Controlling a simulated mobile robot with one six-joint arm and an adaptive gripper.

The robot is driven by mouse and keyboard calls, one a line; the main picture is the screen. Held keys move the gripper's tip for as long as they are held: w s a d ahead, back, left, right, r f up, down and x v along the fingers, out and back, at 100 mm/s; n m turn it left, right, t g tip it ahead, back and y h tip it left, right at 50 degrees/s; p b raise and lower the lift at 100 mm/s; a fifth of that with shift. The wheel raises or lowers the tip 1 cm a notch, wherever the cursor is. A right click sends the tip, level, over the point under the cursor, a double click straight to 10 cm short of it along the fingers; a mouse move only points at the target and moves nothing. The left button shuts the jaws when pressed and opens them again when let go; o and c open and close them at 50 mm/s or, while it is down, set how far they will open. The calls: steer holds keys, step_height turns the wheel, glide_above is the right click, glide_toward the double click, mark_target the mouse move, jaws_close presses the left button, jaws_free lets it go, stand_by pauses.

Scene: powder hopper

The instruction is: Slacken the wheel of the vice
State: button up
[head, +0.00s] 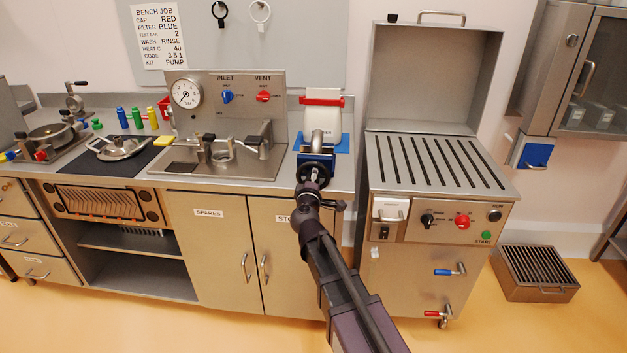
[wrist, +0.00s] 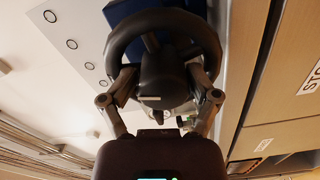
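The vice (head: 318,152) is blue and stands at the right end of the bench. Its dark round handwheel (head: 314,172) faces the front; in the wrist view the wheel (wrist: 210,38) shows as a thick ring with a dark hub (wrist: 162,75). My gripper (head: 312,186) is right in front of the wheel. In the wrist view my gripper (wrist: 162,80) has its fingers spread, one on each side of the hub, with the tips close to the wheel. I cannot tell whether the tips touch it.
A steel panel (head: 225,110) with gauge and valves stands left. A machine with a slotted top (head: 435,162) and raised lid stands close on the right. Cupboard doors (head: 285,245) lie below.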

steer(key=shift+f, duration=0.15)
steer(key=shift+s, duration=0.2)
stand_by(0.4)
steer(key=s, duration=1.1)
steer(key=shift+s+a, duration=0.15)
steer(key=shift+s, duration=0.25)
steer(key=s+d+f+m+g+h, duration=0.1)
steer(key=d+f+m+g+h, duration=0.3)
steer(key=d, duration=0.5)
steer(key=s+d+f+m+g+h, duration=0.15)
steer(key=d+f+m+g, duration=0.35)
steer(key=d, duration=0.5)
steer(key=s+d+f+m+g+y, duration=0.4)
steer(key=s+f+m+g+y, duration=0.2)
steer(key=s+f+g, duration=0.45)
step_height(320, 180, up, 19)
steer(key=s+t+p, duration=0.1)
steer(key=p, duration=1.7)
steer(key=shift+d, duration=0.2)
